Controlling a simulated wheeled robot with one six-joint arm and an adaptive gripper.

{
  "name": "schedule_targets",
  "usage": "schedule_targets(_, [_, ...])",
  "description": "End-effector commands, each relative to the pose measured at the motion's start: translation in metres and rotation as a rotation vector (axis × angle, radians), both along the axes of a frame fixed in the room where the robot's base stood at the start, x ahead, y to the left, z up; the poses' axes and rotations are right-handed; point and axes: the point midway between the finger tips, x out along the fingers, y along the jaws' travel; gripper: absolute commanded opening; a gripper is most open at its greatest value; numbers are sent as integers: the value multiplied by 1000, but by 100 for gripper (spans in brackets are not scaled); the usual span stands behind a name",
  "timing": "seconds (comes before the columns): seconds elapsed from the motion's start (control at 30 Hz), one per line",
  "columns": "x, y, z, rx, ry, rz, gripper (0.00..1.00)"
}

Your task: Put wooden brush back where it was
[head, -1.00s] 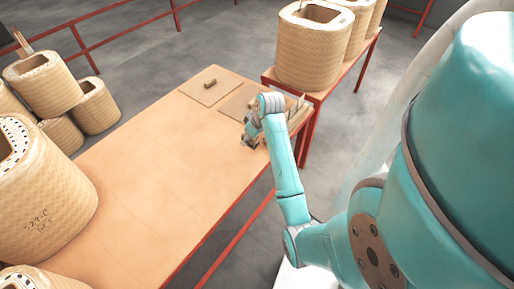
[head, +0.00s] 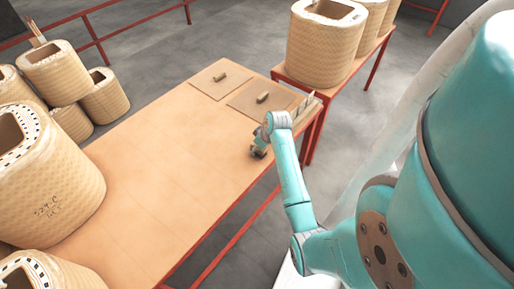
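My gripper (head: 259,152) is low over the right edge of the wooden table (head: 165,165), on the near side of two flat boards. It is small and dark in the head view, and I cannot tell whether its fingers are open or hold anything. One small brown block (head: 219,76) sits on the left board (head: 205,84). A similar block (head: 262,97) sits on the right board (head: 245,105). I cannot tell whether either block is the wooden brush. Upright wooden pieces (head: 305,106) stand at the table's far right corner, just beyond my arm.
Large woven coils (head: 50,190) stand on the table's left side, with more stacked coils (head: 56,72) behind. A red-legged table with coils (head: 326,45) stands beyond the right end. The middle of the table is clear. Red railings (head: 95,35) run behind.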

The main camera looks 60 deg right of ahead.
Motion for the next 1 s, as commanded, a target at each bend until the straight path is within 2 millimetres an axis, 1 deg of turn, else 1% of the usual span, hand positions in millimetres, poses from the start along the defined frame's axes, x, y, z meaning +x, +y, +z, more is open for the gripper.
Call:
schedule_targets(0.13, [0, 0, -3, 1, 1, 0, 7])
schedule_targets(0.17, [0, 0, -3, 1, 1, 0, 47])
schedule_targets(0.2, [0, 0, -2, 1, 1, 0, 57])
schedule_targets(0.23, [0, 0, -2, 1, 1, 0, 65])
schedule_targets(0.53, [0, 0, -2, 0, 0, 0, 65])
schedule_targets(0.67, [-2, 0, 5, -1, -1, 0, 65])
schedule_targets(0.77, [-7, 1, 17, -2, -2, -2, 65])
schedule_targets(1.0, [-24, 5, 62, -2, -2, -1, 65])
